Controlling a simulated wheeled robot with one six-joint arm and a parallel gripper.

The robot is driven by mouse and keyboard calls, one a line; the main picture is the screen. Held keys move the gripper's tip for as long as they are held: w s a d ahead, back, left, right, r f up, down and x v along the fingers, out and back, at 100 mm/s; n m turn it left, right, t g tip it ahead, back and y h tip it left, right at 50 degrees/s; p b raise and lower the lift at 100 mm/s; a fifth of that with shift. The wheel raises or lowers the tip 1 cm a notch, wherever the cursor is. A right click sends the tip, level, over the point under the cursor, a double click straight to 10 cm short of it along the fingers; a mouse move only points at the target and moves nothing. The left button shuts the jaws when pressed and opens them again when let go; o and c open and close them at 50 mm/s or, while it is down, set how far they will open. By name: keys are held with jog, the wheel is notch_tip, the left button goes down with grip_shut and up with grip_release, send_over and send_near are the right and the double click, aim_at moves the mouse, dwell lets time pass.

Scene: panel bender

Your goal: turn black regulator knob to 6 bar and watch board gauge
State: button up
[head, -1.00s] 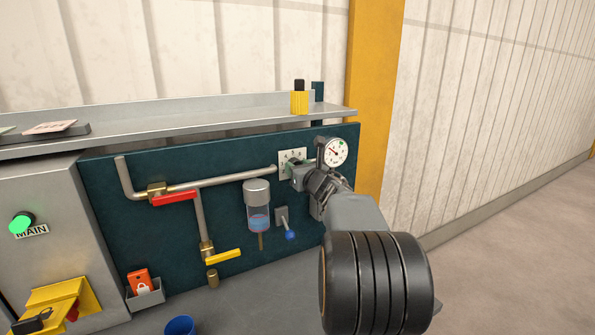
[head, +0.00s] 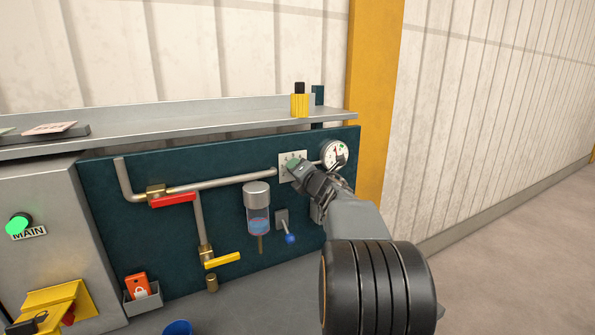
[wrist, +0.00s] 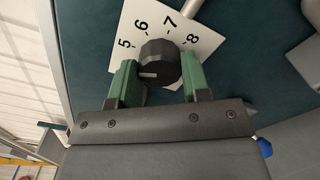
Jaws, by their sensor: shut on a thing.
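The black regulator knob (wrist: 160,60) sits in front of a white scale plate (wrist: 187,28) in the wrist view. The numerals 5, 6, 7 and 8 show around it. The white mark on the knob points left, below the 5. My gripper (wrist: 160,74) is shut on the knob, one green finger on each side. In the head view my gripper (head: 298,171) covers the knob and part of the scale plate (head: 291,159). The board gauge (head: 335,154) is just right of my gripper. Its needle looks about upright; its numbers are too small to read.
Left of my gripper on the dark board are a filter bowl (head: 257,210), a blue-tipped lever (head: 287,228), a red valve handle (head: 174,200) and a yellow one (head: 223,259). A grey shelf (head: 200,119) runs above. A yellow post (head: 374,90) stands at right.

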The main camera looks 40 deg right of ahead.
jog(key=m+p, duration=0.4)
jog(key=m, duration=0.7)
jog(key=shift+m, duration=0.4)
dwell(0.4)
jog(key=o, duration=0.9)
jog(key=shift+o, duration=0.2)
jog(key=shift+s, duration=0.1)
jog(key=s+a+b, duration=0.2)
jog(key=s, duration=1.1)
jog(key=shift+s, duration=0.25)
